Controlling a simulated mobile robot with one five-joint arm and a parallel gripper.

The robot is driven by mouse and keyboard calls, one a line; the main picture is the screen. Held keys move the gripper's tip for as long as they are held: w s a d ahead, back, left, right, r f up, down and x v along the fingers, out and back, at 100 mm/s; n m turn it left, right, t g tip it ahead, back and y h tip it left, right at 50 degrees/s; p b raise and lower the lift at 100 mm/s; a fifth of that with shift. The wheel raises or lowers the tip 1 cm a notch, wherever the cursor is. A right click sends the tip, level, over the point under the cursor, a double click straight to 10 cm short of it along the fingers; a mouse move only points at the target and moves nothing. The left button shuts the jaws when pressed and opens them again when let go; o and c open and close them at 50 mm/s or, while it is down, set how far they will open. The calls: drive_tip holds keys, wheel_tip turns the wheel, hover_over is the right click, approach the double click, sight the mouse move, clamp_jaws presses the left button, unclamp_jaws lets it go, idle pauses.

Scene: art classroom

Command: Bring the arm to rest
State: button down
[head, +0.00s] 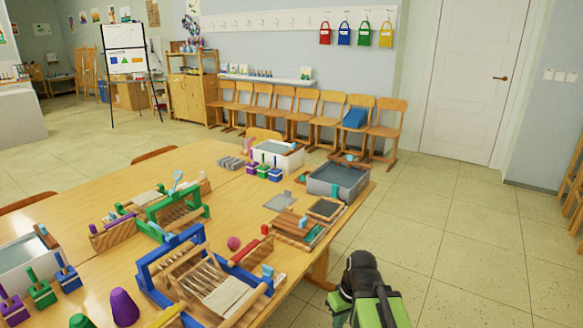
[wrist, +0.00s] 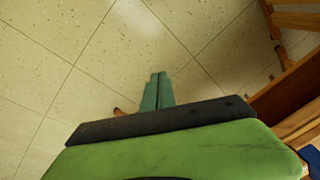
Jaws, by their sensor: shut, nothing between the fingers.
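My arm (head: 367,290), black and green, shows at the bottom of the head view, to the right of the table's near right corner. Its lower part is cut off by the frame. In the wrist view my gripper (wrist: 158,76) points over bare tiled floor. Its two teal fingers lie together, with nothing between them. The green and dark body behind them fills the bottom of that view. I cannot make out the fingertips in the head view.
A wooden table (head: 222,205) with looms, a grey tub (head: 338,181) and several small tools stands left of my arm. Wooden furniture (wrist: 290,100) is close on the right in the wrist view. Open floor (head: 455,225) lies to the right, up to a white door (head: 472,85).

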drive_tip(key=d+r+m+h+p, duration=0.1)
drive_tip(key=r+m+p, duration=0.1)
drive_tip(key=r+p, duration=0.7)
drive_tip(key=s+d+r+m+p, duration=0.1)
drive_tip(key=d+r+m+p, duration=0.1)
drive_tip(key=r+p, duration=0.8)
drive_tip(key=shift+r+m+g+h+p, duration=0.2)
drive_tip(key=shift+m+g+h+p, duration=0.1)
drive_tip(key=shift+m+h+p, duration=0.1)
drive_tip(key=shift+d, duration=0.1)
